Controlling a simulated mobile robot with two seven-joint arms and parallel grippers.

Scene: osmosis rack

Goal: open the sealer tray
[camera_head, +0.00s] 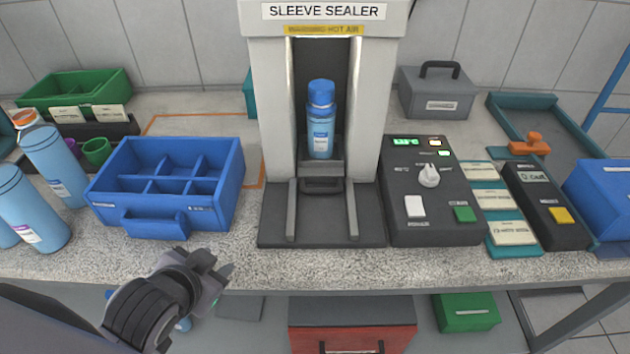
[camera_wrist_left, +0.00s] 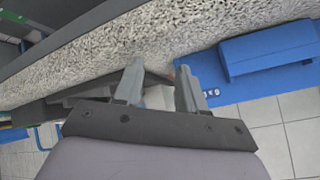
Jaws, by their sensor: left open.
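The sleeve sealer (camera_head: 268,110) stands at the middle back of the bench, with its warning label on top. Its tray (camera_head: 321,168) sits inside the opening between the side walls, and a blue bottle (camera_head: 320,122) stands upright on it. A dark handle (camera_head: 321,185) is at the tray's front, between two light rails on the dark base plate. My left gripper (camera_head: 222,274) is open and empty in front of the bench edge, left of and nearer than the sealer. Its fingers also show in the left wrist view (camera_wrist_left: 160,88). My right gripper is not in view.
A blue divided crate (camera_head: 225,190) stands left of the sealer, above my left gripper. A control box (camera_head: 405,225) with a white knob stands right of the sealer. Blue bottles (camera_head: 50,160) stand at far left. A red box (camera_head: 350,338) is below the bench.

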